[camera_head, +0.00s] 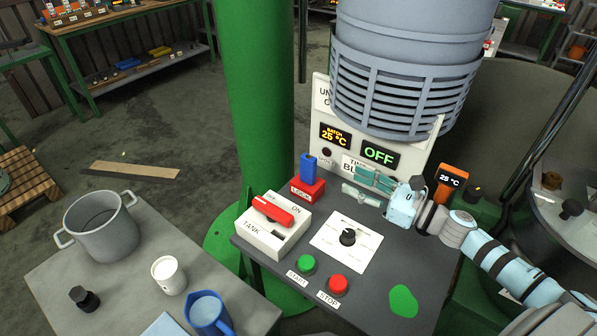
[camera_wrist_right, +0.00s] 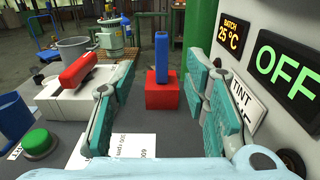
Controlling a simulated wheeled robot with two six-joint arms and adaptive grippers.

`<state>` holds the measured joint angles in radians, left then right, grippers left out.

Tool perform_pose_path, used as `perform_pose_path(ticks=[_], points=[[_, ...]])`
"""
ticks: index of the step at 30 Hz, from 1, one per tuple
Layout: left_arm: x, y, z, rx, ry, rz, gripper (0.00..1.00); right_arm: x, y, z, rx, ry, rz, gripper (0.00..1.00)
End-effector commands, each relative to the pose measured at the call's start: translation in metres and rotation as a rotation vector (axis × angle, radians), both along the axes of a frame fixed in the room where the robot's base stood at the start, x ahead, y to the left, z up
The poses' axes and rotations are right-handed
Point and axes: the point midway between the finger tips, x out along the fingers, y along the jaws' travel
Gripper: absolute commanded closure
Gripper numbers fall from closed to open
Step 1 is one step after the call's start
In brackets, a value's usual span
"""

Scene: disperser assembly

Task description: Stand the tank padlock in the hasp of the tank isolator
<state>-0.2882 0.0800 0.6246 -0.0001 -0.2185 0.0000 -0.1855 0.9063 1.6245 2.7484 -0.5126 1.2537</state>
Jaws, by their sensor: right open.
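The blue tank padlock (camera_head: 308,168) stands upright in a red holder (camera_head: 307,189) marked LOCK at the back left of the console. The tank isolator (camera_head: 270,240) is a white box marked TANK, OFF and ON, left of and nearer than the holder, with a red handle (camera_head: 280,210) on top. I cannot make out its hasp clearly. My right gripper (camera_head: 358,186) is open and empty, to the right of the padlock, facing it. In the right wrist view the padlock (camera_wrist_right: 162,52) shows beyond and between the spread fingers. My left gripper is not in view.
A dial plate (camera_head: 330,250), a green START button (camera_head: 306,264) and a red STOP button (camera_head: 338,285) sit on the console. The display panel (camera_head: 385,130) rises close behind my right gripper. A pot (camera_head: 100,228) and a blue jug (camera_head: 208,314) stand on the left table.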

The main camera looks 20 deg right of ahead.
Motion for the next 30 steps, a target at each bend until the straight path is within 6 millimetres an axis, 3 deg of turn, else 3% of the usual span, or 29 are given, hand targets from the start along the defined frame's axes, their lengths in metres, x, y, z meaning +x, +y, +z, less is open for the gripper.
perform_pose_path(ticks=[1, 3, 8, 18, 23, 30], points=[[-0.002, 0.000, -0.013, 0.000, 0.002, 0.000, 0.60, -0.001, 0.000, -0.013, 0.000, 0.000, 0.000, 0.58], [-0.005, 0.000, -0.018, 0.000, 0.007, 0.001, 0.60, -0.001, -0.001, -0.018, 0.000, 0.001, -0.002, 0.58], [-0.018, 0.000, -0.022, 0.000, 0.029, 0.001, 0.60, 0.008, 0.004, -0.019, 0.003, -0.003, -0.003, 0.58], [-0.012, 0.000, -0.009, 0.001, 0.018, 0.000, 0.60, 0.069, 0.038, -0.015, 0.006, -0.001, -0.008, 0.58], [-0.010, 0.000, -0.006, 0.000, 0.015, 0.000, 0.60, 0.083, 0.046, -0.015, 0.004, 0.000, -0.005, 0.58], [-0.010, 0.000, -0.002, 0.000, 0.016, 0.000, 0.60, 0.122, 0.066, -0.008, 0.003, 0.001, -0.002, 0.58]])
